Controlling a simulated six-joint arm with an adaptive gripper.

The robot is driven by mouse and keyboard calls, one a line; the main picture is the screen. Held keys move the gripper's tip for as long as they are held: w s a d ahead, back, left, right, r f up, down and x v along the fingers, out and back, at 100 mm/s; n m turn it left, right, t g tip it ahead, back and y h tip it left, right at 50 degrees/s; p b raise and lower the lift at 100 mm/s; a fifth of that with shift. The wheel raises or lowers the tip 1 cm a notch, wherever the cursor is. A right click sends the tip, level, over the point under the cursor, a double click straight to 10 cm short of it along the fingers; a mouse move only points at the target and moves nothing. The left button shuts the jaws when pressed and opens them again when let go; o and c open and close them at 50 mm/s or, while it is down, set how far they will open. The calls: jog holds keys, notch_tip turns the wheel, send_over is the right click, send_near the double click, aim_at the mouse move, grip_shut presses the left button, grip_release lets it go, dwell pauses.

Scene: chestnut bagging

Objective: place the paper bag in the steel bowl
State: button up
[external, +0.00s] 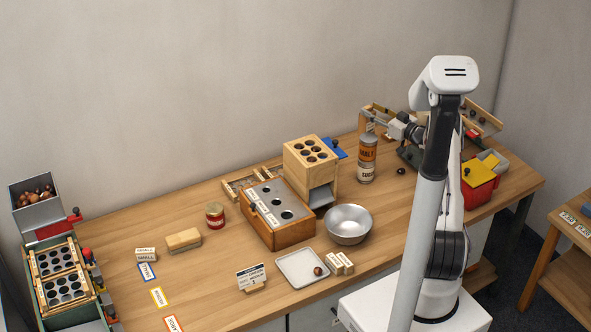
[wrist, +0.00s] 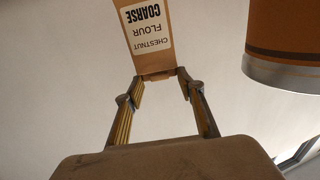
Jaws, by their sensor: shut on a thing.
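The paper bag (wrist: 143,11) is tan with a white label reading "CHESTNUT FLOUR COARSE", upside down in the wrist view. My gripper (wrist: 159,76) is shut on its near end, with a fingertip at each side. In the external view my gripper (external: 376,118) is at the back right of the table, beside the top of a labelled canister; the bag is hard to make out there. The steel bowl (external: 349,226) stands at the front middle of the table and looks empty. The gripper is behind it and to the right, apart from it.
The orange-brown canister (external: 367,160) stands close to my gripper; a brown cylinder with a metal rim (wrist: 290,35) fills the wrist view's upper right. A wooden box with holes (external: 310,160) and a lower box (external: 277,228) stand left of the bowl. A tray (external: 290,281) lies in front.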

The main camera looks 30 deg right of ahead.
notch_tip(320, 180, up, 18)
jog(key=r, duration=0.1)
jog(key=s+a+n+g+y, duration=0.55)
jog(key=s+a+y, duration=0.35)
jog(key=s+a, duration=2.2)
notch_tip(320, 180, down, 18)
jog(key=s+d, duration=0.1)
jog(key=d, duration=0.1)
jog(key=shift+s+d+f+n+t, duration=0.25)
jog(key=shift+d+n+t, duration=0.1)
jog(key=shift+n, duration=0.1)
jog(key=shift+f, duration=0.15)
jog(key=shift+f, duration=2.75)
jog(key=shift+f, duration=0.1)
jog(key=shift+f, duration=2)
jog(key=shift+f, duration=0.15)
